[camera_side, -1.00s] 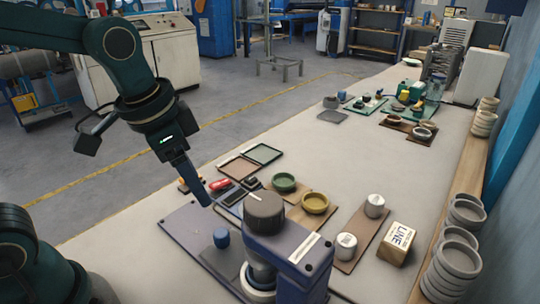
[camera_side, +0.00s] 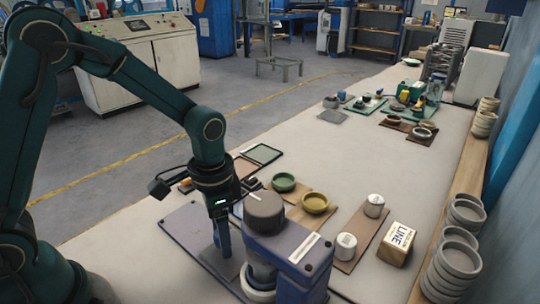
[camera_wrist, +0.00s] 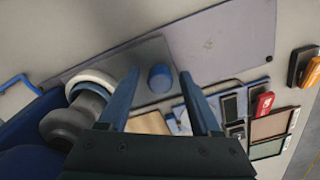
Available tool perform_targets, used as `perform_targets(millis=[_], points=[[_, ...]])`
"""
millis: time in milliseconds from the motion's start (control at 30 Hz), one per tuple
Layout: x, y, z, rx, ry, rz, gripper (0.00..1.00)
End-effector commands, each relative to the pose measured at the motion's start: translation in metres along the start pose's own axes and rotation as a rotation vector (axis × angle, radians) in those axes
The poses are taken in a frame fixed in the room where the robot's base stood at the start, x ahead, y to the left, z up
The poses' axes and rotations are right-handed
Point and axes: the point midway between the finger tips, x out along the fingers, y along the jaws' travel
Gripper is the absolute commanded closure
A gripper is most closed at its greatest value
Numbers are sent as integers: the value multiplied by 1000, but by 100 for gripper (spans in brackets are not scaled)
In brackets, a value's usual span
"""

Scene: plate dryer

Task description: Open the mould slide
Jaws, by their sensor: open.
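The mould slide is a flat grey plate (camera_side: 212,262) on a purple-blue base plate (camera_side: 182,225). Its blue knob (camera_wrist: 160,78) shows in the wrist view, upright between my fingertips and apart from both. In the side view the knob is hidden behind my gripper (camera_side: 222,248). My gripper (camera_wrist: 159,74) is open, pointing down, with one finger on each side of the knob. The press (camera_side: 290,250) with a dark round cap (camera_side: 265,212) stands just right of my gripper. A white ring (camera_wrist: 92,80) is at its foot.
A green dish (camera_side: 284,182) and a yellow dish (camera_side: 315,203) stand behind the press. White cylinders (camera_side: 374,205), a labelled box (camera_side: 397,243) and stacked grey rings (camera_side: 455,265) are to the right. A red item (camera_wrist: 264,104) lies near flat trays (camera_wrist: 272,124).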

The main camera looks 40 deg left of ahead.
Motion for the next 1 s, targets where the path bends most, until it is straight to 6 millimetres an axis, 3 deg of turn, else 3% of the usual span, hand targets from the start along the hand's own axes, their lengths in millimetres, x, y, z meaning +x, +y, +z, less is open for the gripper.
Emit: perform_targets(millis=[267,433,467,1000], points=[[2,0,0,0,1,-1,35],[2,0,0,0,1,-1,97],[2,0,0,0,1,-1,100],[2,0,0,0,1,-1,100]])
